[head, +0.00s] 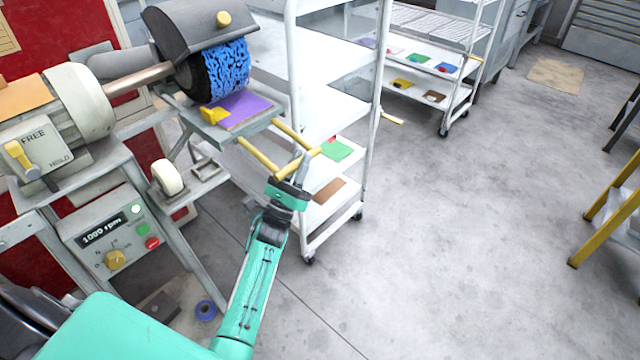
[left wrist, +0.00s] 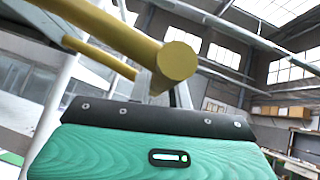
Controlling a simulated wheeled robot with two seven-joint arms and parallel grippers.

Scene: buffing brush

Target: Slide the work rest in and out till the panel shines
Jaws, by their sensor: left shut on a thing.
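The work rest (head: 268,128) is a small grey plate on a bracket with yellow bars at its front. A purple panel (head: 238,108) lies on it, with a yellow clamp (head: 212,115) at its left edge. The blue-and-black buffing brush (head: 222,72) is just behind the panel, under a dark hood. My left gripper (head: 297,165) is shut on the yellow handle bar (head: 306,163) of the rest. In the left wrist view, the yellow bar (left wrist: 176,62) runs close past the gripper. My right gripper is not in view.
A control box (head: 110,232) reading 1000 rpm and a FREE/HOLD lever (head: 20,155) are at left. A white shelf cart (head: 330,100) stands right behind the rest. A yellow step stool (head: 610,210) is at far right. The floor between is clear.

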